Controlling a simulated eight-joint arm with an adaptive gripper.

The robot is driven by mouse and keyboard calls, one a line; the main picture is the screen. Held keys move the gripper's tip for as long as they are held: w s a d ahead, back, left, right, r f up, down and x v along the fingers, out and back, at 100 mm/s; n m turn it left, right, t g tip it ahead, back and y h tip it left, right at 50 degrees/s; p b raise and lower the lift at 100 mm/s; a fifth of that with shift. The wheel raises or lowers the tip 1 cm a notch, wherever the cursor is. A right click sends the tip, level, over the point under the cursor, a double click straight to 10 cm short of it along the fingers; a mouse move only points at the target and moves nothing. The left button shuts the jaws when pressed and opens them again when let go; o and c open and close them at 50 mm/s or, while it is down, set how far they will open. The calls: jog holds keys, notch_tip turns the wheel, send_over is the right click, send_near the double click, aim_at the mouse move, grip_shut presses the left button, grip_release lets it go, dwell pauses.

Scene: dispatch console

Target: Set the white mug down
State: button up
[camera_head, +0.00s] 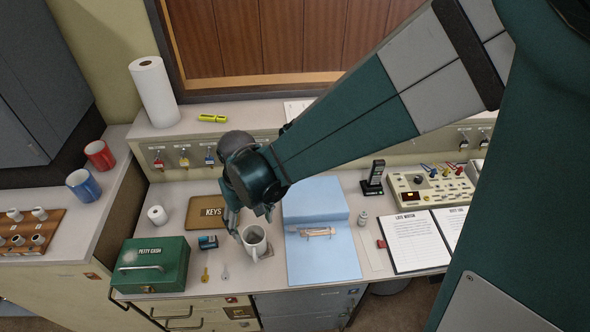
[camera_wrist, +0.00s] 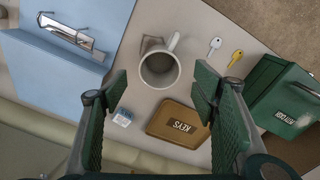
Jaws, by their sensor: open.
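The white mug (camera_head: 254,243) is upright at the front of the desk, right of the keys. In the wrist view the mug (camera_wrist: 160,70) shows its open top and its handle pointing away from my gripper. A small dark coaster (camera_wrist: 151,43) shows partly behind the mug; I cannot tell whether the mug's base rests on it. My gripper (camera_head: 251,218) is over the mug, pointing down. In the wrist view its fingers (camera_wrist: 160,88) are spread wide on either side, with clear gaps between them and the mug.
A green petty cash box (camera_head: 151,265) and brown KEYS tray (camera_head: 207,212) are to the left. Two keys (camera_head: 205,274) lie near the mug. A blue binder (camera_head: 322,255) is close on the right. A small blue-labelled block (camera_head: 207,242) sits near the tray.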

jog(key=d+r+m+t+y, duration=0.1)
jog(key=d+r+m+t, duration=0.15)
jog(key=d+r, duration=1.1)
jog(key=s+d+r+m+t, duration=0.1)
jog(key=s+d+r+t, duration=0.1)
jog(key=d, duration=0.6)
jog(key=s+d+r+m+t+h, duration=0.1)
jog(key=s+d+r, duration=0.3)
jog(key=d, duration=0.4)
jog(key=shift+s+r+m+t, duration=0.3)
jog(key=shift+s+m+t, duration=0.05)
jog(key=shift+s+t, duration=0.5)
